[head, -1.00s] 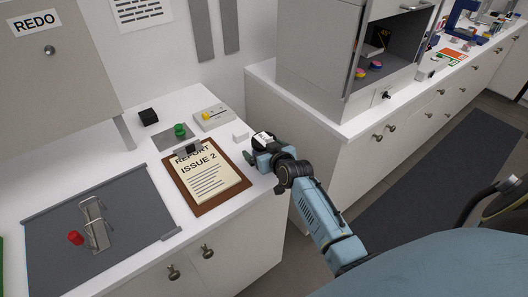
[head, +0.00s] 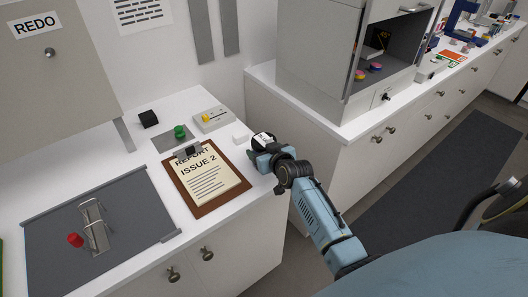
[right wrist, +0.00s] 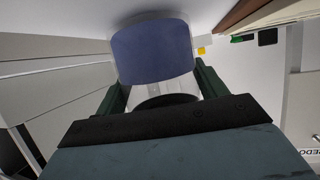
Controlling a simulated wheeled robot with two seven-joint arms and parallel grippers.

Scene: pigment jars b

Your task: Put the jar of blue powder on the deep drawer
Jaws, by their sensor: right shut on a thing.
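My right gripper (head: 260,150) is over the gap between the two counters, by the right edge of the near counter. In the right wrist view my right gripper (right wrist: 161,80) is shut on the jar of blue powder (right wrist: 152,50), whose blue body shows between the dark green fingers with a clear part nearer the palm. In the head view only a white top with a dark mark, seemingly the jar's (head: 263,138), shows above the gripper. I cannot tell which cabinet front is the deep drawer. My left gripper is out of view.
A grey mat (head: 130,225) holds a metal stand and a red knob. An open-fronted cabinet (head: 310,60) stands on the far counter. Cabinet fronts below have knobs.

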